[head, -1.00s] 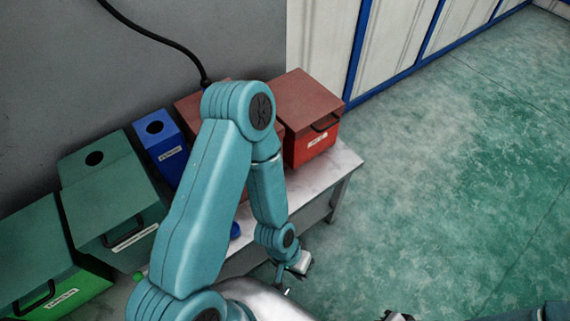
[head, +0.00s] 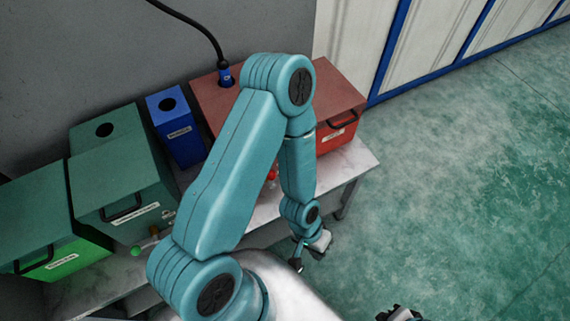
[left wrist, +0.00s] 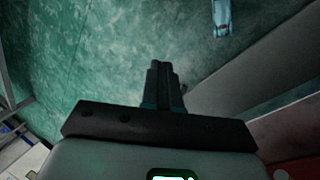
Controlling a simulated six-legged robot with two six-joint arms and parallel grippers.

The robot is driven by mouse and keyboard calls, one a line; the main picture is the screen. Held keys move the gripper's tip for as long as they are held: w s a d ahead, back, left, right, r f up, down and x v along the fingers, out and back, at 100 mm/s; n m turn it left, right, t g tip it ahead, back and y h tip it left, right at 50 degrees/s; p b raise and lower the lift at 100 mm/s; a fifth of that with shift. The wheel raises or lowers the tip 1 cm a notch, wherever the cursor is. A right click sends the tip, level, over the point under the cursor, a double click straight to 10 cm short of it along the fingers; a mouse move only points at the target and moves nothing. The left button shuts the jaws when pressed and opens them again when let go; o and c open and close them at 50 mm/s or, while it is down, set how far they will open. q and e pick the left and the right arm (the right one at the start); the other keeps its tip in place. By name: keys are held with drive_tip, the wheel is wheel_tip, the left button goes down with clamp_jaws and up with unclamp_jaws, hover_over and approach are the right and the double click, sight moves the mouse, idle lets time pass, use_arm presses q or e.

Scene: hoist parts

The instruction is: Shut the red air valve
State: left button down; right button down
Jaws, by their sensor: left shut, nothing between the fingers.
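A small red part (head: 271,172) shows in the head view in the gap behind my left arm, in front of the red cabinet. It may be the red air valve, but my arm hides most of it and I cannot tell its handle's position. My left gripper (head: 299,262) hangs beyond the bench's front edge, apart from the red part. In the left wrist view my left gripper (left wrist: 162,72) has its fingers shut with nothing between them, pointing over the green floor. My right gripper (head: 400,314) shows only partly at the bottom edge, and its opening is unclear.
On the bench (head: 345,163) stand green cabinets (head: 120,185), a blue box (head: 175,128) and a red cabinet (head: 335,90) with a black hose (head: 205,30) above. The floor (head: 460,200) at right is clear.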

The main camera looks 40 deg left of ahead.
sight(271, 179)
use_arm(q)
drive_tip(key=w+a+f+n+g+y+b, duration=0.1)
drive_tip(key=w+a+n+g+y+b, duration=0.3)
drive_tip(key=w+b, duration=0.6)
drive_tip(key=w+a+r+n+y+b, duration=0.1)
drive_tip(key=w+a+r+n+y, duration=0.1)
drive_tip(key=w+a+r+n, duration=0.2)
drive_tip(key=w+a+r+n+y+b, duration=0.2)
drive_tip(key=a+r+n, duration=0.4)
drive_tip(key=a+r, duration=0.4)
drive_tip(key=shift+w+r+n+g+y, duration=0.35)
drive_tip(key=shift+w+r+y, duration=0.25)
drive_tip(key=shift+w+r, duration=0.3)
drive_tip(key=s+a+f+b, duration=0.3)
drive_tip(key=s+a+f, duration=0.2)
drive_tip(key=s+f, duration=0.2)
drive_tip(key=shift+s+f, duration=0.35)
drive_tip(key=shift+f, duration=0.65)
drive_tip(key=shift+d, duration=0.1)
